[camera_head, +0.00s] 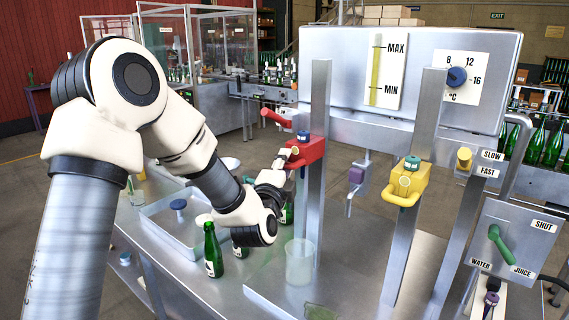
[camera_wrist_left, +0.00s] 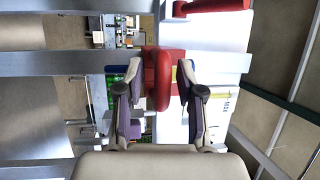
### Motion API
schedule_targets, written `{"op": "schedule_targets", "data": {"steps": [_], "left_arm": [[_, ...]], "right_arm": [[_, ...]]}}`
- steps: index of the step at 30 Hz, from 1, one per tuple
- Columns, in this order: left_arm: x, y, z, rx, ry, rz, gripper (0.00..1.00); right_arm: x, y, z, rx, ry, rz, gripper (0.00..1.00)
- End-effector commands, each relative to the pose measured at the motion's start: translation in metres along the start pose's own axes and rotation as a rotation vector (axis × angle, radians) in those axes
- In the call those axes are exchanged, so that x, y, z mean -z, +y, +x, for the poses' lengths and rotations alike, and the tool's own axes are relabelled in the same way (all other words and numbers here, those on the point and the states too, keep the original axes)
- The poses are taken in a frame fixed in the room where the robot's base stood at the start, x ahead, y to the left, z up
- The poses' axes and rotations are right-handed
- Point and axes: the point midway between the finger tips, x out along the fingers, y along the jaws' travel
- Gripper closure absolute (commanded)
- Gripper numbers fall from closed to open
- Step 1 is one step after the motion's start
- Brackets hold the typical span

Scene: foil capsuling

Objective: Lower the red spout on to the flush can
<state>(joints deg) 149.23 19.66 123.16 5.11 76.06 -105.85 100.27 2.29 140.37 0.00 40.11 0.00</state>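The red spout (camera_head: 310,150) is a red block with a loop handle, mounted on an upright metal column. In the left wrist view its rounded red handle (camera_wrist_left: 157,78) lies between my left gripper's fingers. My left gripper (camera_head: 290,157) is at the red block's left side in the head view. In the wrist view its fingers (camera_wrist_left: 160,75) are apart, with a visible gap on the right of the handle. A translucent can (camera_head: 299,262), which looks like the flush can, stands upright on the bench, below the red spout and apart from it. My right gripper is in neither view.
A yellow block with a handle (camera_head: 405,182) sits on another column to the right. A purple spout (camera_head: 357,175) hangs between. A green bottle (camera_head: 213,250) stands left of the can, under my left arm. A control box (camera_head: 515,240) is at the right.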

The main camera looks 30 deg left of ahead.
Motion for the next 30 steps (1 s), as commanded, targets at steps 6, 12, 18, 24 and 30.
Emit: {"op": "schedule_targets", "data": {"steps": [6,12,18,24,30], "left_arm": [[0.0,0.0,0.0,0.001,0.0,0.0,1.0],[-0.001,0.006,-0.001,0.001,-0.001,0.0,1.0],[-0.002,0.04,-0.007,-0.003,-0.001,0.0,1.0],[-0.005,0.096,-0.015,-0.005,0.0,0.002,1.0],[-0.008,0.151,-0.024,-0.006,0.001,0.001,1.0]], "right_arm": [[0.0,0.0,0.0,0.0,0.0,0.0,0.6],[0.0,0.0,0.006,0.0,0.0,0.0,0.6],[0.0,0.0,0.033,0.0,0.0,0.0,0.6],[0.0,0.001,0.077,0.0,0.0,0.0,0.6],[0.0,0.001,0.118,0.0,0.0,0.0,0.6]]}}
